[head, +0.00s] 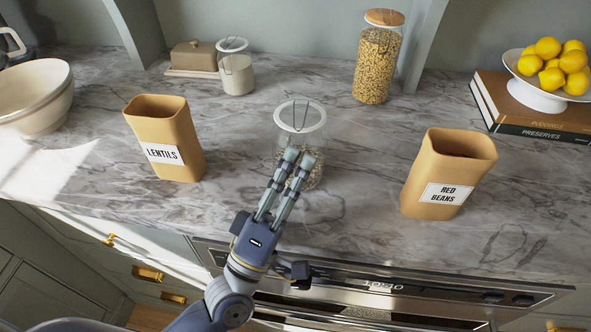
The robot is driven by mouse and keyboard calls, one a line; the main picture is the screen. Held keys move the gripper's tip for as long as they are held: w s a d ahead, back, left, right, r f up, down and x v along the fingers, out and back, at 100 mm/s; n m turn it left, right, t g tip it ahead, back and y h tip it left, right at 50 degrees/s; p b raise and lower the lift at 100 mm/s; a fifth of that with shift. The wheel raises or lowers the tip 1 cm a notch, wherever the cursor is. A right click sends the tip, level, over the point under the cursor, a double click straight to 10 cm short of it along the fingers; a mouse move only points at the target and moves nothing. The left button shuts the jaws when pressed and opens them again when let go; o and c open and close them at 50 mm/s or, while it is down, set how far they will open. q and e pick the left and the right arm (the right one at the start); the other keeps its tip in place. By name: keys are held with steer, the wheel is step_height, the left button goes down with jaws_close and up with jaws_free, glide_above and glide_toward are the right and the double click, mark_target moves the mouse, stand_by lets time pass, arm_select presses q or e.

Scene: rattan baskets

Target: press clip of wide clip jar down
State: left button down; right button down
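The wide clip jar (281,143) stands on the marble counter in the middle of the head view. It is clear glass with a pale round rim at the top, a wire clip and small grainy contents low inside. My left gripper (299,157) reaches up from the front, its fingertips overlapping the jar's front side in the picture. Its two fingers lie close together and look shut, with nothing seen between them. They hide part of the jar's front; whether they touch the glass I cannot tell. My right gripper is not in view.
A lentils bin (162,125) stands left of the jar and a red beans bin (432,178) right. Behind are a smaller clip jar (237,78), a tall grain jar (376,68) and a lemon bowl (537,95) on books. A large bowl (40,100) is far left.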

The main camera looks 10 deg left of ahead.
arm_select(q)
steer(key=shift+r, duration=0.1)
steer(key=c, duration=1.8)
jaws_free()
steer(key=shift+c, duration=0.2)
